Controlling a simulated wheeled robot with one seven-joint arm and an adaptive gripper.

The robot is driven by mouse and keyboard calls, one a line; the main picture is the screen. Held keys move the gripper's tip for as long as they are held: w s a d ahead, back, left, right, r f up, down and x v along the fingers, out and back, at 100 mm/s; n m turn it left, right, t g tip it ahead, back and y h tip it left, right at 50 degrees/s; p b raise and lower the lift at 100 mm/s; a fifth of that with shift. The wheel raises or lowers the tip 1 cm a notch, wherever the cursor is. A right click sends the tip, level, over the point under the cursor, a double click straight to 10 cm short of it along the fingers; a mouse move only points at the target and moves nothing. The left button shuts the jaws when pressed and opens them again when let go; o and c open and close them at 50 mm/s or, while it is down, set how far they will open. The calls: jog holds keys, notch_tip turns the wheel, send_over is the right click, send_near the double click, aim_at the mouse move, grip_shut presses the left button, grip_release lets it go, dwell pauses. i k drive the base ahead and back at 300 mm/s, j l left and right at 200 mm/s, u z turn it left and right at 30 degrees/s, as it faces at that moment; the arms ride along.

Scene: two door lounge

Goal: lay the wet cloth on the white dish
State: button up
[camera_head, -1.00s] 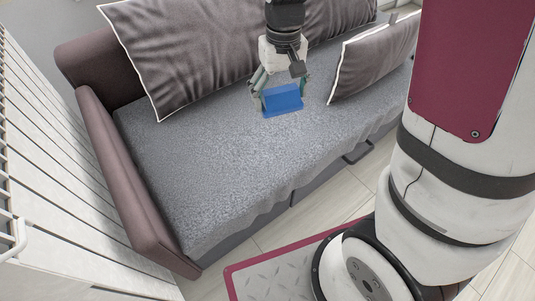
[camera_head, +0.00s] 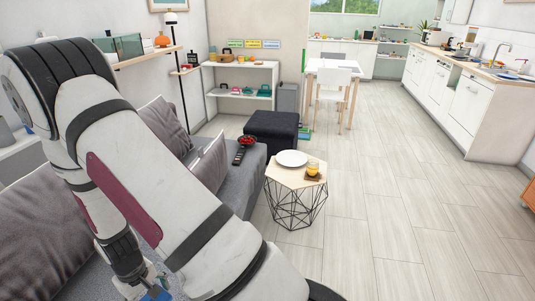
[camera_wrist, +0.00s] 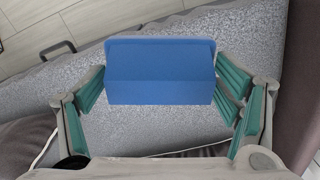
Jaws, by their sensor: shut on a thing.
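The blue cloth (camera_wrist: 160,78) looks like a stiff folded block in the wrist view. My gripper (camera_wrist: 160,90) is shut on it, with a green-padded finger at each side. The cloth is over the grey sofa seat. In the head view, my gripper (camera_head: 145,286) is at the bottom left, mostly cut off, and a bit of blue shows at its end. The white dish (camera_head: 292,158) is a round, flat plate on the small wooden-topped side table (camera_head: 278,173), to the right of the sofa and well apart from my gripper. Its top looks empty.
An orange drink in a glass (camera_head: 312,168) stands near the dish. A dark pan-like thing and a remote (camera_head: 241,152) are on the sofa's (camera_head: 247,178) end. A black ottoman (camera_head: 271,132) stands behind the side table. The floor (camera_head: 400,220) to the right is clear.

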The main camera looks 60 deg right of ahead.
aim_at(292, 159)
jog(key=l, duration=0.5)
jog(key=i+l, duration=0.15)
jog(key=l, duration=0.9)
jog(key=l+z, duration=0.1)
jog(key=l, duration=0.3)
jog(key=i+l, duration=0.15)
jog(key=l, duration=0.2)
jog(key=i+l+z, duration=0.15)
jog(key=l, duration=0.65)
jog(key=i+l+z, duration=0.15)
jog(key=l, duration=0.2)
jog(key=z, duration=0.8)
